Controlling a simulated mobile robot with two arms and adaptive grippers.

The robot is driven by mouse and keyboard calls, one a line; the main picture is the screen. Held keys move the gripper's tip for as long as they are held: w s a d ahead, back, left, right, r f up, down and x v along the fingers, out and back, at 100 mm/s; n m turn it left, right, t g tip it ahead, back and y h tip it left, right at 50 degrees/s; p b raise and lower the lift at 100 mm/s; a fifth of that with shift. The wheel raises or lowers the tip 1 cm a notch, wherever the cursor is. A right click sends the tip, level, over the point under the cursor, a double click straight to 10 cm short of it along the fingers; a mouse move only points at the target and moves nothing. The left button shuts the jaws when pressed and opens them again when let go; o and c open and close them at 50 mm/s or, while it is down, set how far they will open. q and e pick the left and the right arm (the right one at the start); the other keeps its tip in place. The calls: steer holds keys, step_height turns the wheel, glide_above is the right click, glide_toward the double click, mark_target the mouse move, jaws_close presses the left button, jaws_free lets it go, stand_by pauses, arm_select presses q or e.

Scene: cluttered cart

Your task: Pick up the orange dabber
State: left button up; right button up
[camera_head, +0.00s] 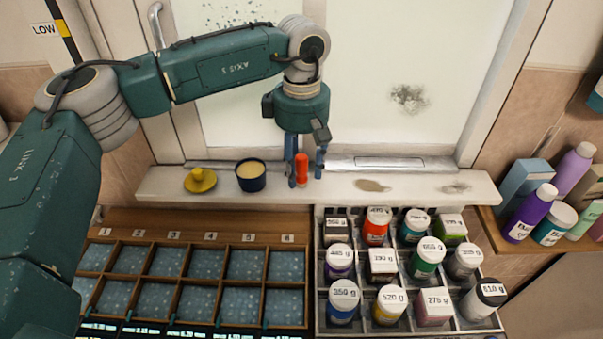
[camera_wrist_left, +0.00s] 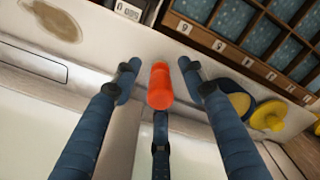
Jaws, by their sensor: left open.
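The orange dabber (camera_head: 301,168) stands upright on the white windowsill-like ledge (camera_head: 420,183). In the left wrist view the orange dabber (camera_wrist_left: 160,86) shows between the blue fingers. My left gripper (camera_head: 305,170) reaches down from above with its fingers on either side of the dabber. It also shows in the left wrist view (camera_wrist_left: 159,75), open, with gaps visible between the fingers and the dabber. My right gripper is not in view.
A yellow knobbed object (camera_head: 200,180) and a dark blue cup (camera_head: 251,176) stand on the ledge left of the dabber. Below are a wooden compartment tray (camera_head: 190,247) and a rack of labelled jars (camera_head: 318,270). Bottles (camera_head: 529,212) crowd the right shelf. The ledge right of the dabber is clear apart from stains.

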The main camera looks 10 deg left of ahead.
arm_select(q)
jaws_close()
